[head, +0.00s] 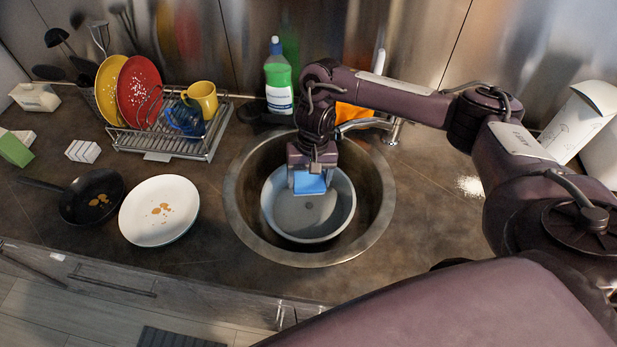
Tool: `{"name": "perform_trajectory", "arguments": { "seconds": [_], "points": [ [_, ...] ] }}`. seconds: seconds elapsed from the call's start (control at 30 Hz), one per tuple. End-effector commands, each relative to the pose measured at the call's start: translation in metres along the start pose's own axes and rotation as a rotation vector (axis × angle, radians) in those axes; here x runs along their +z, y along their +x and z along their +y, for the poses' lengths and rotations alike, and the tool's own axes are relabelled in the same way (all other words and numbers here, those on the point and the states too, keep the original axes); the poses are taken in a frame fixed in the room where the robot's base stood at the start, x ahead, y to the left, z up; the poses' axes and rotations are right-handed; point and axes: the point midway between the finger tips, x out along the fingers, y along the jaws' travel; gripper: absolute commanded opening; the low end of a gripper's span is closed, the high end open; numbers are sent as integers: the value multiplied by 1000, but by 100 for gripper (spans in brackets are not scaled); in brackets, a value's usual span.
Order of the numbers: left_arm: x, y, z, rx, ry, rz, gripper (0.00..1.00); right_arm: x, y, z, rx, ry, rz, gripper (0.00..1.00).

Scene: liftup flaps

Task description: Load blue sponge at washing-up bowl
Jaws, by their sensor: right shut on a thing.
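The blue sponge (310,184) is held in my right gripper (309,183), which is shut on it and points down. The washing-up bowl (318,228) is round and light grey and sits inside the round metal sink. The sponge and gripper are over the upper part of the bowl. I cannot tell whether the sponge touches the bowl's inside. My left gripper is not in view.
The metal sink (245,225) surrounds the bowl. A green soap bottle (279,80) and the tap (393,130) stand behind it. A dish rack (165,146) with plates and cups is at the left. A dirty white plate (150,228) and a frying pan (92,190) lie left of the sink.

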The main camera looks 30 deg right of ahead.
Motion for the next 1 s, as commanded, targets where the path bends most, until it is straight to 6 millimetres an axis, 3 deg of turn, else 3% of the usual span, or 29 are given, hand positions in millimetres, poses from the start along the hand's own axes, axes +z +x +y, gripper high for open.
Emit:
{"name": "perform_trajectory", "arguments": {
  "seconds": [0.03,0.4,0.8,1.0],
  "points": [
    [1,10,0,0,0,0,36,-1,9,1,0,0,0,54],
    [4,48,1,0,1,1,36,-5,38,3,0,1,1,54],
    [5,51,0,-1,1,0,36,-7,69,6,1,0,-1,54],
    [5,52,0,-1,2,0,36,-8,74,6,0,0,1,54]
  ]
}}
